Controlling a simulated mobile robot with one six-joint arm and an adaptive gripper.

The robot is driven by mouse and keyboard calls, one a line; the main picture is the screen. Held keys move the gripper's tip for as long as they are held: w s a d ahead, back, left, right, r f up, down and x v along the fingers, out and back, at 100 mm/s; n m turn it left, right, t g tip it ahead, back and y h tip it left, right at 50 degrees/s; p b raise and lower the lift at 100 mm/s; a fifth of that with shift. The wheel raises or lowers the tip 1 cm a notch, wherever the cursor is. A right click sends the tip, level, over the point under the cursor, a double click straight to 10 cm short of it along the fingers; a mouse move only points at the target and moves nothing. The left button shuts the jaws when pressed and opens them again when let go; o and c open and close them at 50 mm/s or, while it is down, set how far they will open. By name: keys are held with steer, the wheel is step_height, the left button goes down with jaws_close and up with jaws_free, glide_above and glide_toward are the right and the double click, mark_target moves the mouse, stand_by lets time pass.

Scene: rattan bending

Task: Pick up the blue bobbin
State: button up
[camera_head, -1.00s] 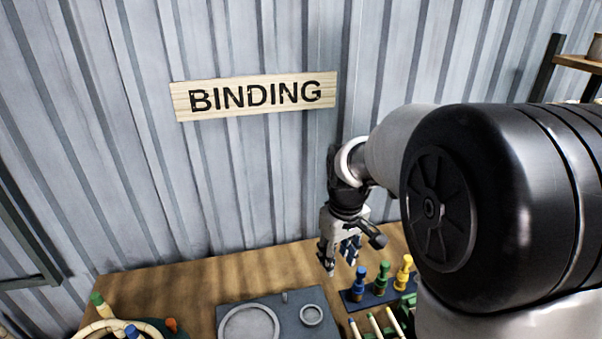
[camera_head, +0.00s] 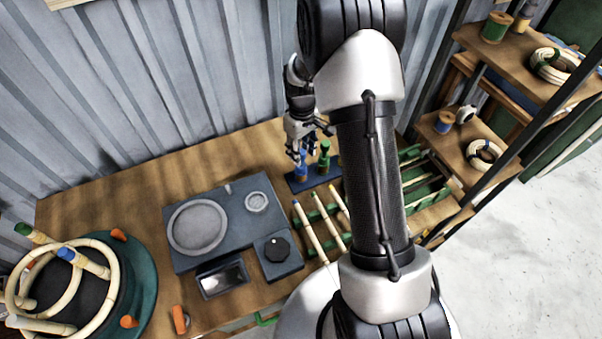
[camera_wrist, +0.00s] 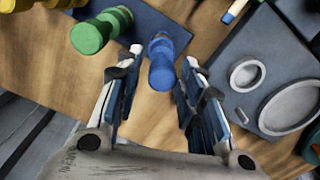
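The blue bobbin (camera_head: 301,166) stands at the left end of a dark blue rack (camera_head: 324,178) on the wooden table. In the wrist view the blue bobbin (camera_wrist: 162,62) shows between the two fingertips, with visible gaps on both sides. My gripper (camera_head: 300,152) is at the blue bobbin, its fingers (camera_wrist: 162,68) open and holding nothing. The green bobbin (camera_head: 324,154) stands beside the blue one; in the wrist view the green bobbin (camera_wrist: 92,34) is just outside the left finger. A yellow bobbin (camera_wrist: 13,5) shows at the wrist view's top left corner.
A grey fixture (camera_head: 185,262) with round dishes lies left of the rack. Rattan sticks (camera_head: 310,230) lie in front of it. A rattan-ring form (camera_head: 135,275) stands far left. Shelves (camera_head: 530,60) with spools and coils stand right. Corrugated wall stands behind the table.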

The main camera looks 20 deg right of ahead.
step_height(320, 180, down, 7)
steer(key=shift+a+r+b, duration=0.15)
steer(key=shift+b, duration=0.75)
steer(key=shift+r, duration=0.1)
steer(key=shift+c, duration=0.5)
jaws_close()
